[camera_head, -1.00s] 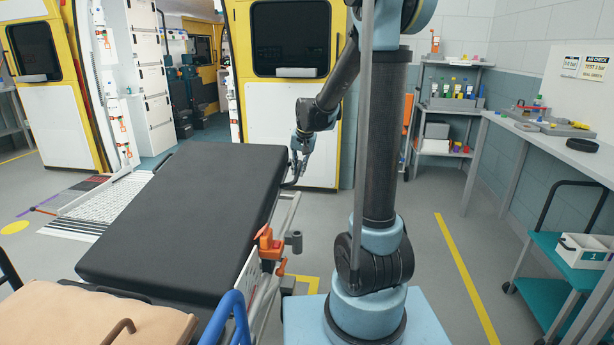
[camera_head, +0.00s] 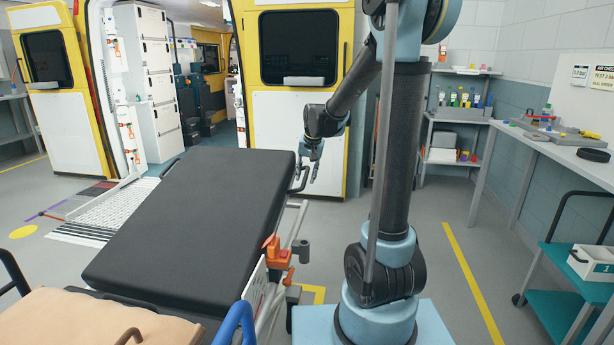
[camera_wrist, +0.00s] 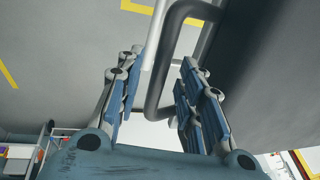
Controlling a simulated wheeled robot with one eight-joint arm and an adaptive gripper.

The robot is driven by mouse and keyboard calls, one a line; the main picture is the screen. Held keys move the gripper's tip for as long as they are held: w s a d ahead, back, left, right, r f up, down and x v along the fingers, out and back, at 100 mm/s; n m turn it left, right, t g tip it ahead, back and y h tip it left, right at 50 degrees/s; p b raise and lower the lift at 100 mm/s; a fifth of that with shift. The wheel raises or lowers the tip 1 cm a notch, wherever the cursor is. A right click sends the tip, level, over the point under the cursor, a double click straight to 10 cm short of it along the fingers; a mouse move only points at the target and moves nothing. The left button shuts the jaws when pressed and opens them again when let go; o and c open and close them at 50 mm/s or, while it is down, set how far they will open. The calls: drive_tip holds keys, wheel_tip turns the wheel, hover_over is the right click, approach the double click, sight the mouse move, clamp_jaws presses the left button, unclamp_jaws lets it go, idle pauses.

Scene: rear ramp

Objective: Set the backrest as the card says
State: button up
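My gripper (camera_head: 316,155) is at this bar, pointing down. In the wrist view its blue-padded fingers (camera_wrist: 160,95) are spread apart, with the bar running between or just beyond them; contact is not clear. An orange lever (camera_head: 273,250) sits on the stretcher's right side. Wall cards (camera_head: 590,75) hang at the right; one mentions an air check.
A tan pad (camera_head: 75,318) and a blue rail (camera_head: 236,318) are in front. The yellow and white ambulance (camera_head: 300,130) stands behind. A workbench (camera_head: 560,145) and a teal cart (camera_head: 560,262) are at the right. Floor between my base and the cart is clear.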

drive_tip(key=v, duration=1.1)
drive_tip(key=shift+s+r, duration=0.2)
drive_tip(key=shift+r, duration=0.15)
drive_tip(key=shift+d, duration=0.15)
drive_tip(key=s+d+f+n, duration=0.1)
drive_tip(key=s+d+f, duration=0.3)
drive_tip(key=s, duration=0.6)
drive_tip(key=s+d+f+h, duration=0.1)
drive_tip(key=s+d+f, duration=0.3)
drive_tip(key=s+f, duration=0.3)
drive_tip(key=s+d+f+n+g, duration=0.1)
drive_tip(key=s+d+f, duration=0.3)
drive_tip(key=s, duration=1.1)
wheel_tip(320, 180, down, 2)
drive_tip(key=shift+f+n, duration=0.2)
drive_tip(key=shift+n, duration=0.1)
drive_tip(key=shift+w+d, duration=0.1)
drive_tip(key=shift+w+f, duration=0.2)
drive_tip(key=shift+w, duration=0.25)
drive_tip(key=shift+c, duration=0.6)
